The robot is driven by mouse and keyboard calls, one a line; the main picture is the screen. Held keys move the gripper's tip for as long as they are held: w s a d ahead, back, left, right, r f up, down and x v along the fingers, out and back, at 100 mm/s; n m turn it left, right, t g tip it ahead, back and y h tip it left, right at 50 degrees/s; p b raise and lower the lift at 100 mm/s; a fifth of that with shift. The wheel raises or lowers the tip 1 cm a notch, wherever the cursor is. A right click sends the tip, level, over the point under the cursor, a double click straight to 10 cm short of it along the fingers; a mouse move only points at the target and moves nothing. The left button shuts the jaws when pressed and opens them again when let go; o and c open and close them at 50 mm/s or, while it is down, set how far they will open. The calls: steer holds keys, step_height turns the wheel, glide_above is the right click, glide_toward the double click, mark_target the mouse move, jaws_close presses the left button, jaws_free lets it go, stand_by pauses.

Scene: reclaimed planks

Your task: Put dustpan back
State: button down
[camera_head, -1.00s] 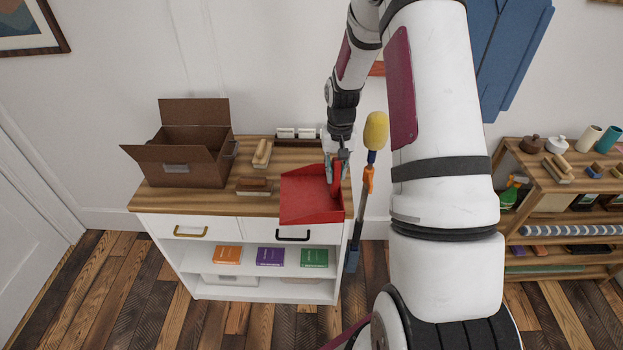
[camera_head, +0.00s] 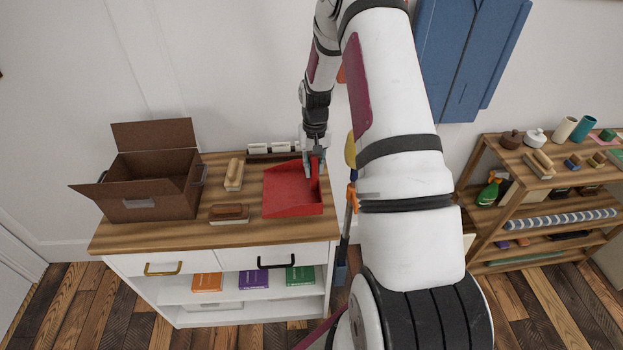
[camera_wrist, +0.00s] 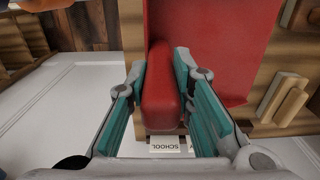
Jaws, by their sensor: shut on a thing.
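The red dustpan (camera_head: 290,192) is at the right end of the wooden cabinet top (camera_head: 180,236). Its pan faces the front edge, and I cannot tell whether it touches the wood. My gripper (camera_head: 315,168) comes down from above at the dustpan's back right. In the wrist view my gripper (camera_wrist: 160,95) has its two teal-padded fingers on either side of the red handle (camera_wrist: 161,92), shut on it. The red pan (camera_wrist: 215,45) extends beyond the handle there.
An open brown box (camera_head: 150,185) stands on the cabinet's left. Two wooden brushes (camera_head: 234,174) (camera_head: 229,212) lie between box and dustpan. White labelled blocks (camera_head: 270,148) line the back. A tool with an orange clip (camera_head: 351,197) stands right of the cabinet. A stocked shelf (camera_head: 490,230) is farther right.

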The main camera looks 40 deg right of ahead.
mark_target(314, 177)
steer(key=shift+f+p, duration=0.3)
steer(key=shift+f, duration=2.1)
steer(key=c, duration=1.4)
jaws_free()
